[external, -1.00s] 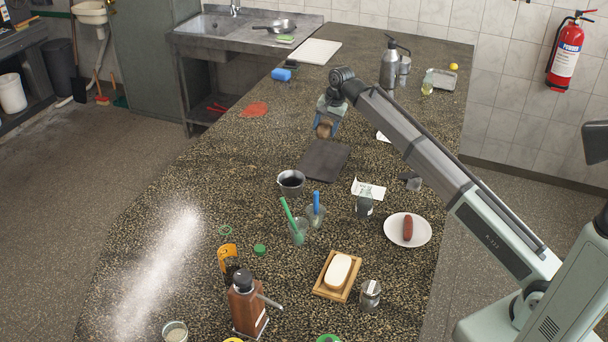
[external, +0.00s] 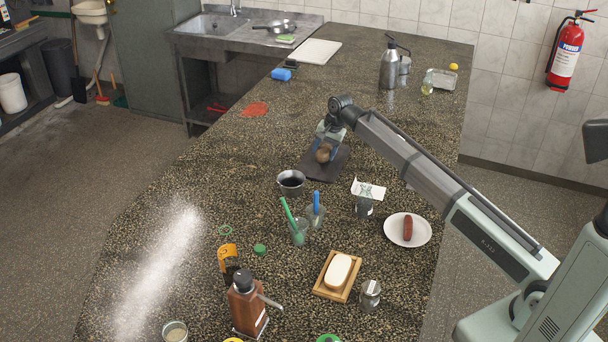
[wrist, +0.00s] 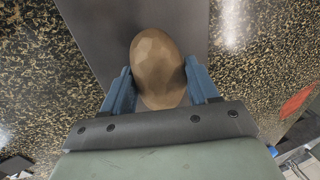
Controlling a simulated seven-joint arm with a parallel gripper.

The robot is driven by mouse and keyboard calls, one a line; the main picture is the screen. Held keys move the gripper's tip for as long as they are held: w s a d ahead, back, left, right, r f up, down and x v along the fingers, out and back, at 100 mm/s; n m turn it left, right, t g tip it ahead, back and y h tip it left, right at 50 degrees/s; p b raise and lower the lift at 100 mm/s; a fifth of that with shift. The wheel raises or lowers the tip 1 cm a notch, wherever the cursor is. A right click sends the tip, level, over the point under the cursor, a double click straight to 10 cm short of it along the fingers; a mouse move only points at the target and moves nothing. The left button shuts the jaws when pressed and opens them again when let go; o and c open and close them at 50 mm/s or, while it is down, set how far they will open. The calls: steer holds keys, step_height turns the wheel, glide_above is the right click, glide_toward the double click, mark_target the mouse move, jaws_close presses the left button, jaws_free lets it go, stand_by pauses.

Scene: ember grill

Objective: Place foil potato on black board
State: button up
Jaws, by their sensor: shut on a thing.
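The potato (external: 323,153) is brownish and faceted, with no clear foil shine. It also shows in the wrist view (wrist: 157,65), between the two blue fingers. My gripper (external: 326,147) is shut on it, pointing down over the black board (external: 316,169). In the wrist view the dark board (wrist: 95,25) lies behind the potato and runs off the top edge. The potato is over the board or very low on it; I cannot tell whether it touches. The arm and gripper hide the board's far part.
A small pot of dark liquid (external: 291,181) stands just in front of the board. Cups with a green (external: 291,217) and a blue handle (external: 316,203) stand nearer. A red patch (external: 254,109) lies left of the gripper, with bare counter between.

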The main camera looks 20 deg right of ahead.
stand_by(0.3)
steer(key=o, duration=1.2)
steer(key=shift+f, duration=0.1)
steer(key=v, duration=1.2)
steer(key=shift+w+d, duration=0.1)
